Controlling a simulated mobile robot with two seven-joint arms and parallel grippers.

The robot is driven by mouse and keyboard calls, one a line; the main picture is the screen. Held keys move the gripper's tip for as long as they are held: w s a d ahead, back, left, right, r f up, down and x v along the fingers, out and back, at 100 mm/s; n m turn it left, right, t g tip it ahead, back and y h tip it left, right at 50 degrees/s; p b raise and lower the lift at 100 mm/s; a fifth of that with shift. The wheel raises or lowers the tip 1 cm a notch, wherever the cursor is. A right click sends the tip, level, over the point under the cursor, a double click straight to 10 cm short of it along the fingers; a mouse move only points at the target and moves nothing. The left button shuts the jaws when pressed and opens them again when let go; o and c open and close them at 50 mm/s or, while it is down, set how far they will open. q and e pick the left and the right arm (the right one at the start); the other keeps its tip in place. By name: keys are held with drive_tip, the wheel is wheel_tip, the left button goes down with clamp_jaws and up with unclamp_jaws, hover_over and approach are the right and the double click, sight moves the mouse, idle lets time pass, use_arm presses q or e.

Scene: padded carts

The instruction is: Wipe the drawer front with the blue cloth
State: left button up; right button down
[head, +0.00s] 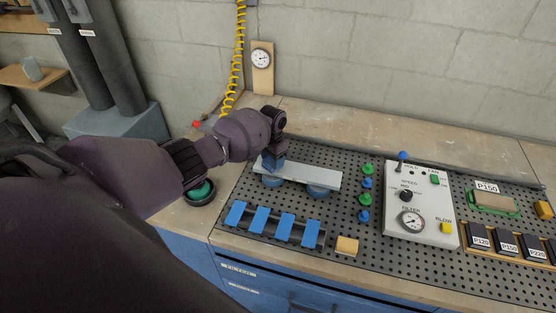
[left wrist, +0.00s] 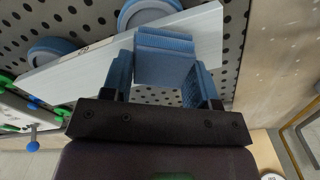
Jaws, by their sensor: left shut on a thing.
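My left gripper (head: 273,152) is over the left end of a pale grey board on the bench. In the left wrist view its two blue-padded fingers (left wrist: 162,78) are shut on a blue block-like thing (left wrist: 165,57) with a layered edge. I cannot tell if this is the folded blue cloth. It is at the board's surface; whether it touches the board is unclear. The blue drawer fronts (head: 240,272) are below the bench's front edge, with white labels and a dark handle. My arm hides part of them at left. My right gripper is not in view.
The board (head: 315,176) rests on blue round pads on a perforated mat. Nearby are a rack of blue strips (head: 272,224), a tan block (head: 347,246), green and blue knobs, a control box (head: 420,205) and a tray of labelled black blocks (head: 507,242). A dark bowl (head: 200,194) stands at left.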

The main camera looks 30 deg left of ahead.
use_arm(q)
drive_tip(key=shift+s+a+f, duration=0.1)
drive_tip(key=shift+s+a, duration=0.15)
drive_tip(key=shift+a, duration=0.65)
drive_tip(key=shift+s+a, duration=0.25)
drive_tip(key=shift+a, duration=0.6)
drive_tip(key=w+b, duration=0.1)
drive_tip(key=b, duration=0.2)
drive_tip(key=shift+w+a+f, duration=0.15)
drive_tip(key=shift+w+a, duration=0.1)
drive_tip(key=shift+w, duration=0.15)
drive_tip(key=shift+d, duration=0.15)
